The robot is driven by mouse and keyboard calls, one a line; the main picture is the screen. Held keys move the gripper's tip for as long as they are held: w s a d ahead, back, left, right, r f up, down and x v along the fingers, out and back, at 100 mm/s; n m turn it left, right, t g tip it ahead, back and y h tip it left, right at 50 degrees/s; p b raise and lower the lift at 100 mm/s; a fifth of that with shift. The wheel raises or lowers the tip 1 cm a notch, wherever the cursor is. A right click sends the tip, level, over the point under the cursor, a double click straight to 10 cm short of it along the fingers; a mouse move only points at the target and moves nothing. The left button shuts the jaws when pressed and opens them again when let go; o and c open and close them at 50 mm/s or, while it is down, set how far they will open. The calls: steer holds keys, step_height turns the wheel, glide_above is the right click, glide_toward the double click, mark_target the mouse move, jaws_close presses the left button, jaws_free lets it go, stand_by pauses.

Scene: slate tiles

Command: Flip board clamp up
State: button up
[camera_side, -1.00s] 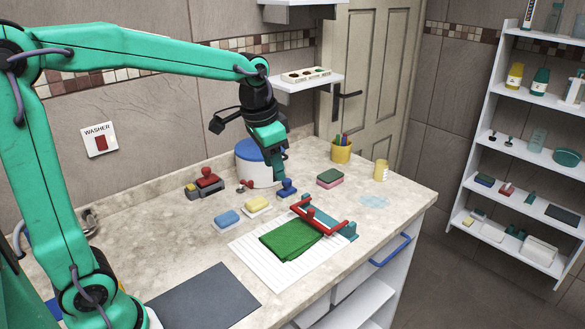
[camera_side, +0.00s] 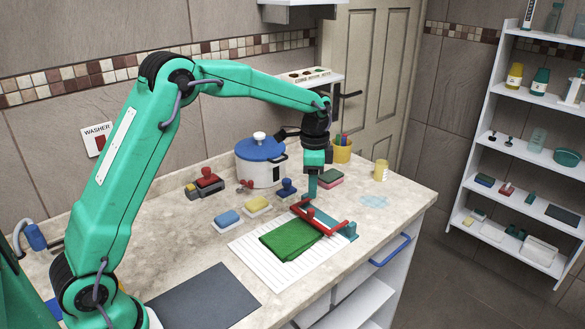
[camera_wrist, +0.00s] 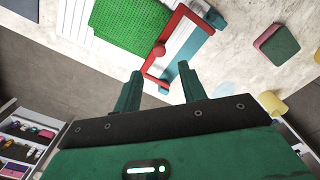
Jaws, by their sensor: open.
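The board clamp is a red bar frame (camera_side: 330,223) with a round red knob, hinged on a teal base (camera_side: 350,231). It lies low across the right end of a white ribbed board (camera_side: 262,262), beside a folded green cloth (camera_side: 290,240). In the wrist view the red frame (camera_wrist: 177,17) and teal base (camera_wrist: 190,48) lie just beyond my fingertips. My gripper (camera_wrist: 160,72) is open and empty, its fingers apart near the clamp's near end. In the side view my gripper (camera_side: 311,196) points down at the clamp's far end; contact cannot be told.
A blue-lidded pot (camera_side: 261,172), a yellow pen cup (camera_side: 342,151) and a green-and-pink sponge (camera_side: 329,178) stand behind the clamp. Blue (camera_side: 226,219) and yellow (camera_side: 257,206) sponges and a blue stamp (camera_side: 287,189) lie left. A dark mat (camera_side: 205,302) lies in front. The right counter edge is close.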

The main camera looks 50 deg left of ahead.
mark_target(312, 210)
steer(key=shift+f, duration=0.15)
steer(key=shift+f, duration=3.75)
jaws_close()
